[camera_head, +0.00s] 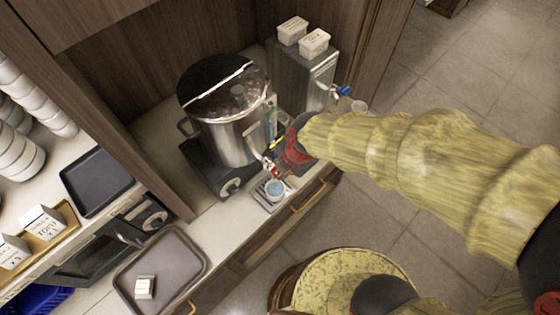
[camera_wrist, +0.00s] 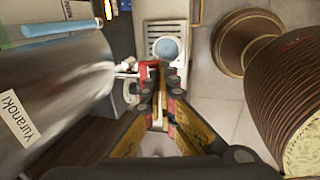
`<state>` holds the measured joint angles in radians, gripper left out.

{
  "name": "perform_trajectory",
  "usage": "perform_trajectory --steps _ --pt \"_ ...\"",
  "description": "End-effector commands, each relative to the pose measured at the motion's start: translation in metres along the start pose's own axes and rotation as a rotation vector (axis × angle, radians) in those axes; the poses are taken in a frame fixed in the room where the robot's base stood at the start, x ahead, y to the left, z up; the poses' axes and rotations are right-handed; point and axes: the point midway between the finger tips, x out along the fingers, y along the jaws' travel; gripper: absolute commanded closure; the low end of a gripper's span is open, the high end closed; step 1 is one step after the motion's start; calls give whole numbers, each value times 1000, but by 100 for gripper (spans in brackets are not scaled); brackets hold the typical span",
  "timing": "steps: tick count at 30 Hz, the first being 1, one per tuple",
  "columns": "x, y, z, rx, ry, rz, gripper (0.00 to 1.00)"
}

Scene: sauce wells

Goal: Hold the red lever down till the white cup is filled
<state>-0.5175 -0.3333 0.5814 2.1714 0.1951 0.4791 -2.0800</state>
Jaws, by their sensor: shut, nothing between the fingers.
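The white cup (camera_head: 274,188) stands upright on a small drip tray (camera_head: 262,201) below the tap of a steel urn (camera_head: 230,138). Its round top looks pale blue; in the wrist view the cup (camera_wrist: 167,48) shows from above, and I cannot tell its fill level. The red lever (camera_wrist: 148,69) is at the urn's tap, just ahead of my fingers. My gripper (camera_wrist: 163,88) is shut and empty, with its fingertips close beside or against the lever; contact is not clear. In the head view my gripper (camera_head: 283,158) partly hides the tap.
A second steel dispenser (camera_head: 300,78) with a blue tap stands to the right, with two white boxes on top. A brown tray (camera_head: 185,242) holding a small box lies at the lower left. A round stool (camera_head: 345,270) stands on the floor in front.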

Motion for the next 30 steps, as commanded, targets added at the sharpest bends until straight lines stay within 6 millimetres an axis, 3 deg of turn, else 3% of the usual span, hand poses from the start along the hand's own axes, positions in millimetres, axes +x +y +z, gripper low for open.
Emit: perform_trajectory --steps 20,30 --pt "-1 0 0 0 0 0 100" --pt "-14 4 0 0 0 1 100"
